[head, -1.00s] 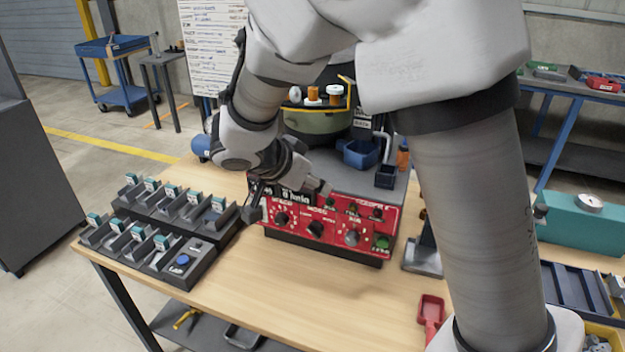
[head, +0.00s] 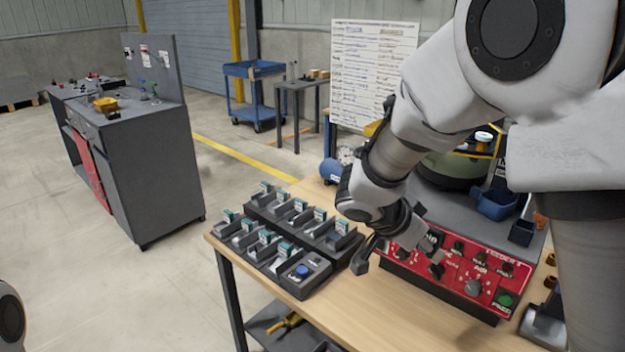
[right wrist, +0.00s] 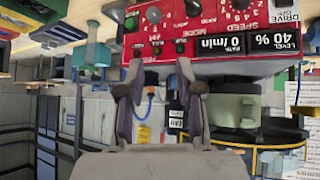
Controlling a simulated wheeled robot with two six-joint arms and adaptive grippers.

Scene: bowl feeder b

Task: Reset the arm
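My right gripper (head: 400,262) is in front of the left part of the red control panel (head: 468,277) of the bowl feeder. Its two fingers are spread apart with nothing between them. In the right wrist view the open fingers (right wrist: 157,78) point at the panel (right wrist: 210,40), which appears upside down, with its knobs and displays reading 40 % and 0 /min. I cannot tell whether a finger touches the panel. The feeder bowl (head: 452,170) is partly hidden behind my right arm. My left gripper is out of view; a white piece at the lower left edge seems to be my left arm.
Two rows of dark trays with teal-tagged parts (head: 296,232) and a box with a blue button (head: 303,271) stand left of the panel. The wooden table front (head: 375,310) is clear. A grey cabinet (head: 158,165), a blue cart (head: 254,95) and a whiteboard (head: 370,65) stand beyond.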

